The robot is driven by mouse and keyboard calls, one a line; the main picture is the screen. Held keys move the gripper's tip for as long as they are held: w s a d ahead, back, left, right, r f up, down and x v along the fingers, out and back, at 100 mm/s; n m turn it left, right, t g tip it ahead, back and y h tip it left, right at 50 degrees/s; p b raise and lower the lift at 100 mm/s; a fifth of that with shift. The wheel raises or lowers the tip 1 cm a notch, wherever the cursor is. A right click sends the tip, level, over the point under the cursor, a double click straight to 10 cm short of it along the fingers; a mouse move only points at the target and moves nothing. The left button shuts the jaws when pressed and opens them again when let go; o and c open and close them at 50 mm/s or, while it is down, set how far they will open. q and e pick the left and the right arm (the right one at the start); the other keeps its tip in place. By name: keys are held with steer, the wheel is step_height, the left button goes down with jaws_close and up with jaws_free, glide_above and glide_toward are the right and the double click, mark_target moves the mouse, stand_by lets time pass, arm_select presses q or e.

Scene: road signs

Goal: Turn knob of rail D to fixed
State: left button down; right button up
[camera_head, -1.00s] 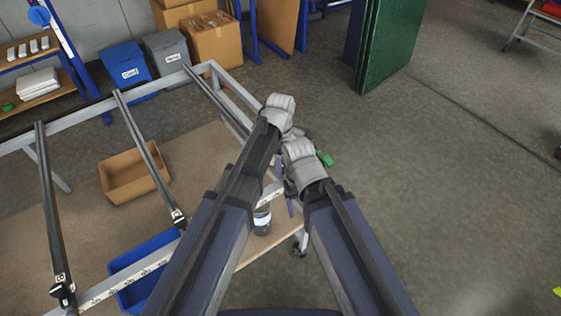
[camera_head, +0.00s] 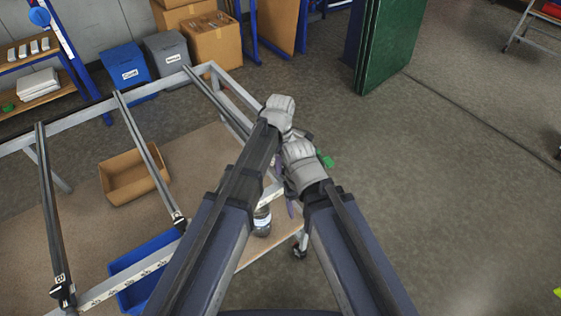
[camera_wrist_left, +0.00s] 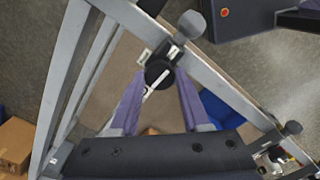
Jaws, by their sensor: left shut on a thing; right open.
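Rail D (camera_head: 215,98) is the rightmost rail on the frame; my left arm hides its near end in the head view. In the left wrist view, a round black knob (camera_wrist_left: 158,72) with a white pointer bar sits at the rail's end. My left gripper (camera_wrist_left: 161,80) has its two purple fingers shut on the knob from either side. The bar points down-left in that view. The knob's markings are too small to read. My right gripper (camera_head: 291,207) is open, just beside the left one, mostly hidden under its wrist.
Two other rails (camera_head: 52,215) (camera_head: 145,150) lie to the left. A cardboard tray (camera_head: 120,190) and a blue bin (camera_head: 130,292) are below the frame (camera_head: 25,140). A jar-like object (camera_head: 262,222) is beside my left arm.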

arm_select(q)
steer(key=m, duration=0.3)
steer(key=shift+m, duration=0.4)
steer(key=m, duration=0.4)
steer(key=shift+m, duration=0.3)
steer(key=m, duration=0.4)
steer(key=shift+m, duration=2.4)
steer(key=shift+c, duration=1.8)
jaws_free()
